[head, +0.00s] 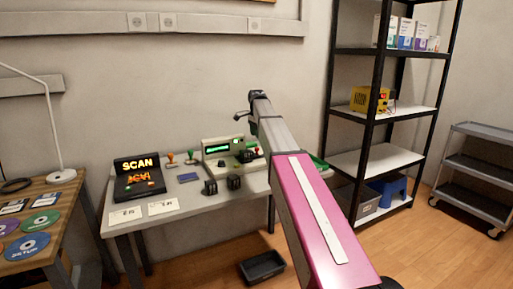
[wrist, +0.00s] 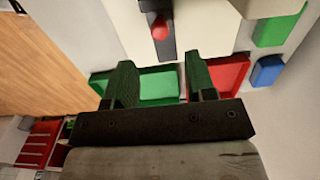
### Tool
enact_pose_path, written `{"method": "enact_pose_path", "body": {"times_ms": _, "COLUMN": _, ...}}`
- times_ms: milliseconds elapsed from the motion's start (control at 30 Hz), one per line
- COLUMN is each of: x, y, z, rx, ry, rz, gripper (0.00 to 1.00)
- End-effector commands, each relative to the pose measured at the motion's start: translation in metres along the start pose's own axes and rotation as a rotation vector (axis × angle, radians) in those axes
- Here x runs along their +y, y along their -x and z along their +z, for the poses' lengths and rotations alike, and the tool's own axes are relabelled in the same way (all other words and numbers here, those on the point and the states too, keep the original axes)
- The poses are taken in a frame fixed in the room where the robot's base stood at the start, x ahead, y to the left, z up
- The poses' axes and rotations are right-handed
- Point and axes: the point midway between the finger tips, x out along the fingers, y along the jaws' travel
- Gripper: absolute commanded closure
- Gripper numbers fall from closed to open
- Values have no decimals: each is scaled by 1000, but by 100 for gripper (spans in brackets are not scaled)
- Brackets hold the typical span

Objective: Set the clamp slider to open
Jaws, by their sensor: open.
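A red knob (wrist: 161,28) on a dark slotted strip shows at the top of the wrist view, beyond my fingertips. It may be the clamp slider; no open or shut marking is readable. My gripper (wrist: 161,78) is open, its two dark green fingers apart with nothing held between them. It points toward the knob and is apart from it in the picture. In the head view, the grey device with a green display (head: 217,149) stands on the white table (head: 200,208). My arm partly hides its right side.
A green tray (wrist: 158,86) and a red tray (wrist: 232,72) lie behind my fingers in the wrist view. A SCAN display (head: 136,164), a blue pad (head: 188,177) and dark blocks (head: 234,182) crowd the table. A black shelf (head: 364,120) stands at right.

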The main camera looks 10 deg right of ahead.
Motion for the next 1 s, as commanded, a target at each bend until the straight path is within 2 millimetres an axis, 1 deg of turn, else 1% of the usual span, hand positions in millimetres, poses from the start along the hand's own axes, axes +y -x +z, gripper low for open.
{"method": "enact_pose_path", "body": {"times_ms": 33, "x": 1, "y": -11, "z": 0, "rx": 0, "ry": 0, "rz": 2, "gripper": 49}}
{"method": "enact_pose_path", "body": {"times_ms": 200, "x": 1, "y": -40, "z": 0, "rx": 0, "ry": 0, "rz": 1, "gripper": 49}}
{"method": "enact_pose_path", "body": {"times_ms": 300, "x": 0, "y": -54, "z": 0, "rx": 0, "ry": 0, "rz": 1, "gripper": 49}}
{"method": "enact_pose_path", "body": {"times_ms": 400, "x": 0, "y": -64, "z": 0, "rx": 0, "ry": 0, "rz": 0, "gripper": 49}}
{"method": "enact_pose_path", "body": {"times_ms": 600, "x": 0, "y": -72, "z": 0, "rx": 0, "ry": 0, "rz": -1, "gripper": 49}}
{"method": "enact_pose_path", "body": {"times_ms": 833, "x": 0, "y": -72, "z": 0, "rx": 0, "ry": 0, "rz": -1, "gripper": 49}}
{"method": "enact_pose_path", "body": {"times_ms": 867, "x": 0, "y": -72, "z": 0, "rx": 0, "ry": 0, "rz": -1, "gripper": 56}}
{"method": "enact_pose_path", "body": {"times_ms": 900, "x": 0, "y": -72, "z": 0, "rx": 0, "ry": 0, "rz": -1, "gripper": 69}}
{"method": "enact_pose_path", "body": {"times_ms": 967, "x": 0, "y": -72, "z": 0, "rx": 0, "ry": 0, "rz": -1, "gripper": 88}}
{"method": "enact_pose_path", "body": {"times_ms": 1000, "x": 0, "y": -72, "z": 0, "rx": 0, "ry": 0, "rz": -1, "gripper": 100}}
